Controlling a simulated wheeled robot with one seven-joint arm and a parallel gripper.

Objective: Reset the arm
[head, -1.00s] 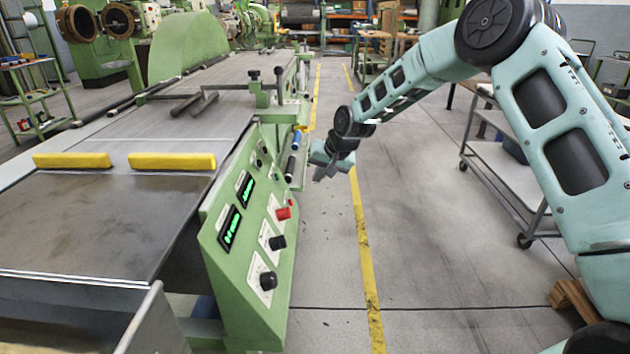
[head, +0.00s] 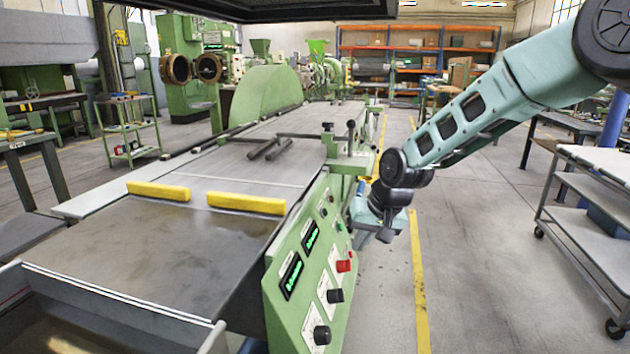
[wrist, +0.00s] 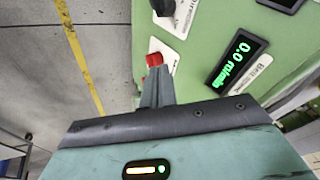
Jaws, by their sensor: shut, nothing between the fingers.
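My arm reaches in from the upper right in the head view, with my gripper (head: 378,232) low beside the right side of the green control panel (head: 307,275). In the wrist view my gripper (wrist: 155,75) is shut, its fingers together and empty. Its tips overlap the red knob (wrist: 153,59) on the panel in that picture; I cannot tell whether they touch. The red knob (head: 344,266) also shows in the head view, left of and below my gripper. A green display (wrist: 238,62) reading 0.0 m/min is right of the fingers in the wrist view.
The machine's long flat bed (head: 150,235) carries two yellow bars (head: 245,203) and dark rods (head: 270,149). A grey wheeled cart (head: 580,215) stands at the right. The floor (head: 470,260) between panel and cart is clear, with a yellow line (head: 420,290).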

